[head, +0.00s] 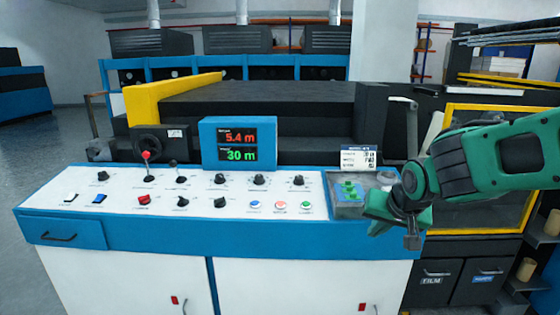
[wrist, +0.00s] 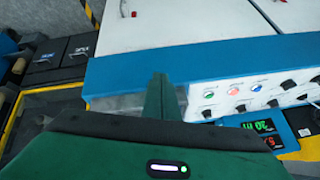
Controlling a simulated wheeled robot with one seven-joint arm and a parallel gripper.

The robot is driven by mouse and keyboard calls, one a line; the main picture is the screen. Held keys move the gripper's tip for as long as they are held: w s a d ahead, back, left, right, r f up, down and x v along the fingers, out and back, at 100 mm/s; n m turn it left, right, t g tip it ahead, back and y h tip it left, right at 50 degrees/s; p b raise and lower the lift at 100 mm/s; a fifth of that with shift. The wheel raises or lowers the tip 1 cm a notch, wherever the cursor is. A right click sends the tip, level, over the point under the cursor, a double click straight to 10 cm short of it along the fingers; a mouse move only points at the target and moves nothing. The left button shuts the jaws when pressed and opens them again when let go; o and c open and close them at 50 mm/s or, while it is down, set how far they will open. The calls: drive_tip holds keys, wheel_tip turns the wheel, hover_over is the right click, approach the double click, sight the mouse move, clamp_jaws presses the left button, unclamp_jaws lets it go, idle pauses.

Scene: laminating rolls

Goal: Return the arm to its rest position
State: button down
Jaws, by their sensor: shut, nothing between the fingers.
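My arm reaches in from the right in the head view. My gripper (head: 376,228) is over the right end of the control console (head: 235,232), close to its front edge. In the wrist view the green fingers (wrist: 165,88) are together with nothing held between them. They overlap the blue console edge in that view; I cannot tell the exact gap to it.
A display (head: 238,144) reads 5.4 m and 30 m above knobs and buttons. A yellow-framed machine (head: 485,109) stands behind my arm. Open floor (head: 50,150) shows at left.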

drive_tip(key=s+d+f+m+g+h, duration=0.1)
drive_tip(key=s+d+f+g+h, duration=0.15)
drive_tip(key=s+d, duration=1)
drive_tip(key=s+d+m+g+y, duration=0.1)
drive_tip(key=s+d+g, duration=0.1)
drive_tip(key=s, duration=0.6)
drive_tip(key=s+d+f+m+g+y, duration=0.1)
drive_tip(key=s+d+g, duration=0.1)
drive_tip(key=s, duration=0.7)
drive_tip(key=shift+d+g, duration=0.35)
drive_tip(key=shift+d, duration=0.15)
drive_tip(key=shift+w+f, duration=0.25)
drive_tip(key=shift+w, duration=0.35)
